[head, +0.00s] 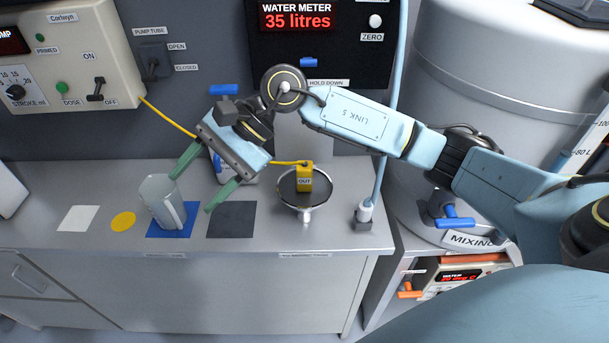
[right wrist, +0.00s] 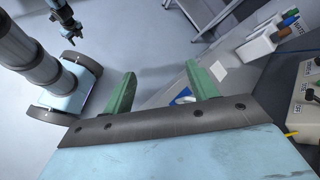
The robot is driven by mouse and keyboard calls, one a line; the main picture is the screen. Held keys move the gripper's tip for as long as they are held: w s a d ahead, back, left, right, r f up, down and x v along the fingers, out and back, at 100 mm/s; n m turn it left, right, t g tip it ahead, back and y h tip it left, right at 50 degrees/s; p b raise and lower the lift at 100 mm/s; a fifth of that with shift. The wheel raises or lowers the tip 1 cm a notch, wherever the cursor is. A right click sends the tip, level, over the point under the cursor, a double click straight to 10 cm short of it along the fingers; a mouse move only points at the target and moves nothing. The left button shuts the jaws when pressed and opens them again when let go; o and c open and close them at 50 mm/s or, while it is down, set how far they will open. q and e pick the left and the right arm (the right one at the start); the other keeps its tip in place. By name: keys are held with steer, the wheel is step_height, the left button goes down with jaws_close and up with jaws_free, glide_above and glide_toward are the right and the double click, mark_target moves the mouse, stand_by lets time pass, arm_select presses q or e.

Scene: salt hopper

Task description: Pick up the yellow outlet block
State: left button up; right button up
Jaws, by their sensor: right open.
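The yellow outlet block (head: 304,179), marked "OUT", sits at the rim of a metal funnel-like bowl (head: 291,203) on the counter. A yellow tube (head: 166,117) leaves the pump, passes behind my arm and reaches the block from the left. My right gripper (head: 190,194) is open, its green fingers pointing down and left, over a clear jug (head: 164,202). It is left of the block and apart from it. Its fingers also show in the right wrist view (right wrist: 161,72), with nothing held between them; the block cannot be made out there.
The jug stands on a blue mat (head: 183,228). A blue hose (head: 382,164) stands right of the bowl. A large grey tank (head: 480,80) is at the right.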

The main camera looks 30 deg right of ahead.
steer(key=w+d+f+n+h, duration=0.25)
steer(key=d+h, duration=0.35)
steer(key=d, duration=0.5)
step_height(320, 180, up, 3)
steer(key=h, duration=0.5)
glide_above(305, 165)
steer(key=shift+n, duration=0.35)
step_height(305, 165, down, 7)
steer(key=shift+r+p, duration=0.1)
steer(key=shift+p, duration=0.45)
steer(key=shift+f+p, duration=0.9)
steer(key=shift+f, duration=2.2)
steer(key=shift+c, duration=0.5)
steer(key=c, duration=1)
steer(key=shift+r, duration=0.1)
